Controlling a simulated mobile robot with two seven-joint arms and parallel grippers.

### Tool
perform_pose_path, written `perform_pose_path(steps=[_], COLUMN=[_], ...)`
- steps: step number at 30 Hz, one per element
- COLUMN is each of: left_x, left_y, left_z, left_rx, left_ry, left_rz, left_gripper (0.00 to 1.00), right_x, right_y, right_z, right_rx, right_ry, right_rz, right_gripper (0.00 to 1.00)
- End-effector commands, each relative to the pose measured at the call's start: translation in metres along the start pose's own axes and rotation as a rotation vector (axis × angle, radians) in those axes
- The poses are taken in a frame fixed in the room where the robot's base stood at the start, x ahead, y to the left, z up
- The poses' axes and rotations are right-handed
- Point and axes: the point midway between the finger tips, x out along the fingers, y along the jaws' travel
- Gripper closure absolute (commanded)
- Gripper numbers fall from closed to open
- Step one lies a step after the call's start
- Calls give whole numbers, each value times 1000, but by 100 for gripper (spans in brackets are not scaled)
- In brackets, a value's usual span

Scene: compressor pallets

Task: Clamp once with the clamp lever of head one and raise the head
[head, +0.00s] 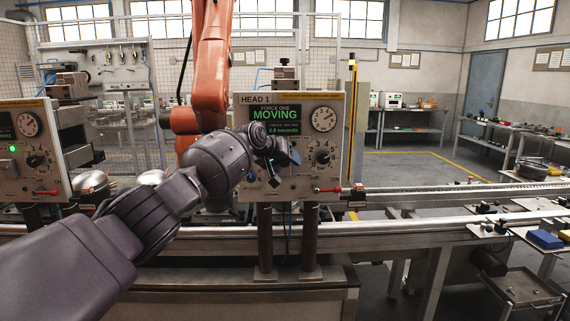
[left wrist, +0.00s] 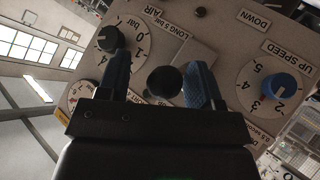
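The head one panel (head: 295,109) stands at the middle of the head view. Its green display (head: 275,120) reads "MOVING" with "2.0 seconds" below. My left gripper (head: 277,160) is in front of the panel's lower middle and hides part of its controls. In the left wrist view its two blue fingertips (left wrist: 160,80) are apart. A black ball knob (left wrist: 165,81) shows between them, with a gap on its left; I cannot tell whether the right finger touches it. A red-handled lever (head: 328,189) sits at the panel's lower right. My right gripper is not in view.
A blue "UP SPEED" dial (left wrist: 280,86) is right of the fingers and a black bar dial (left wrist: 107,38) is left. An orange robot arm (head: 209,70) stands behind the panel. A second panel (head: 30,150) is at the left. A rail (head: 440,194) runs to the right.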

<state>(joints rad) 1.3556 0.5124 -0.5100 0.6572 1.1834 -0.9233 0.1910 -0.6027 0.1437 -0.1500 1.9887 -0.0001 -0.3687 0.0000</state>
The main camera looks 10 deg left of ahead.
Motion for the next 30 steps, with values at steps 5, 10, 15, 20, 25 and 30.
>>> perform_pose_path(steps=[5, 10, 15, 20, 25, 30], left_x=[1, -1, -13, -32, -53, -75], left_y=[-1, -2, -2, -1, -1, -1], left_z=[2, 1, -1, -1, -1, 0], left_rx=[-1, -2, 1, 1, 1, 1], left_ry=[-2, -2, 0, 1, 1, 0], left_rz=[-1, -3, -3, -3, -3, -2], left_gripper=[42, 42, 42, 42, 42, 42], right_x=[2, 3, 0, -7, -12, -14], right_y=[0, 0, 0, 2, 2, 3], right_z=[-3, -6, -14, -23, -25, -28], right_rx=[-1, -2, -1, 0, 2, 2], right_ry=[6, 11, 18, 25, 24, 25], right_rz=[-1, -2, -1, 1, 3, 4], right_gripper=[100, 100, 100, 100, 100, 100])
